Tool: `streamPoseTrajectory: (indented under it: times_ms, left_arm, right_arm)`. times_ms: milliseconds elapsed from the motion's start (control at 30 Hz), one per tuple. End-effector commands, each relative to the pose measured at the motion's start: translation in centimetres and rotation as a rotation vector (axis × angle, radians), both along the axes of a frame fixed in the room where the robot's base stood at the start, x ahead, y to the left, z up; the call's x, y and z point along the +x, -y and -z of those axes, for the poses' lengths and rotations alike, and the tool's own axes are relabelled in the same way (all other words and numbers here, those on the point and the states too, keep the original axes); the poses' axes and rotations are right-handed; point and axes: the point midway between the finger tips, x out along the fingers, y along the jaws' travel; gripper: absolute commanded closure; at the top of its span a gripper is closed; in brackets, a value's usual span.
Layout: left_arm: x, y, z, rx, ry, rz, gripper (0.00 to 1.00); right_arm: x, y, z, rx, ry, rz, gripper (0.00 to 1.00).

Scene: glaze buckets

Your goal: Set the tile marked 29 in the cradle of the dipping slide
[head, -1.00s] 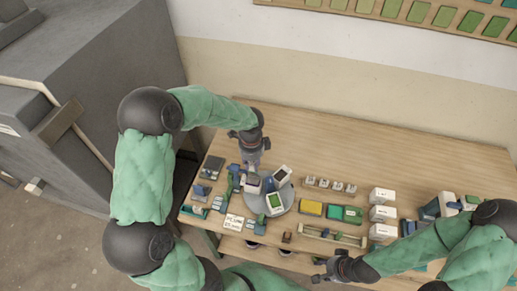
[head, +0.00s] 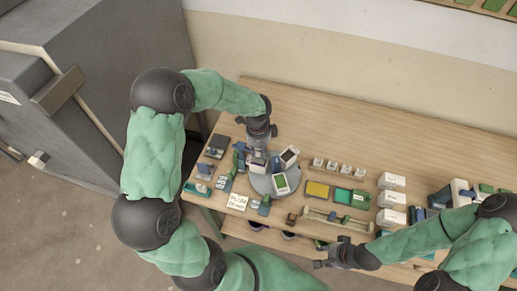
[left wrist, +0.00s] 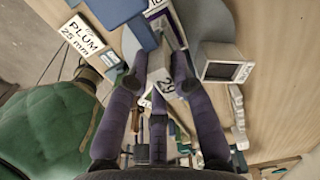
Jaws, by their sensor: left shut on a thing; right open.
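In the head view the gripper is over the back left of a round grey stand (head: 264,186), and the tile cannot be made out. My right gripper (head: 322,264) is open and empty at the table's front edge. I cannot tell for sure which fixture is the dipping slide or its cradle.
A "PLUM 25 mm" card (head: 237,202) lies in front left. A wooden rail (head: 338,222), yellow and green blocks (head: 317,190) and white boxes (head: 391,199) are to the right. The table's back is clear.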

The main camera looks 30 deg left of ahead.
Motion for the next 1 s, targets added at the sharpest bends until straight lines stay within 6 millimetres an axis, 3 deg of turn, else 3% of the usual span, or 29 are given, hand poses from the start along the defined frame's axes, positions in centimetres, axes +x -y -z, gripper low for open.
streamPoseTrajectory:
  times_ms: [733, 767, 833, 867, 1000]
  left_arm:
    - [-0.02, -0.03, 0.08, 0.0, 0.0, 0.0, 1.0]
    - [-0.02, -0.03, 0.08, 0.0, 0.0, 0.0, 0.74]
    - [-0.02, -0.03, 0.08, 0.0, 0.0, 0.0, 0.54]
    - [-0.02, -0.03, 0.08, 0.0, 0.0, 0.0, 0.49]
    - [-0.02, -0.03, 0.08, 0.0, 0.0, 0.0, 0.49]
  right_arm:
    - [0.01, 0.01, -0.16, 0.0, 0.0, 0.0, 0.58]
    - [0.01, 0.0, -0.15, 0.0, 0.0, 0.0, 0.58]
    - [0.01, 0.0, -0.15, 0.0, 0.0, 0.0, 0.58]
    - [0.02, 0.0, -0.15, 0.0, 0.0, 0.0, 0.58]
    - [0.01, 0.0, -0.15, 0.0, 0.0, 0.0, 0.58]
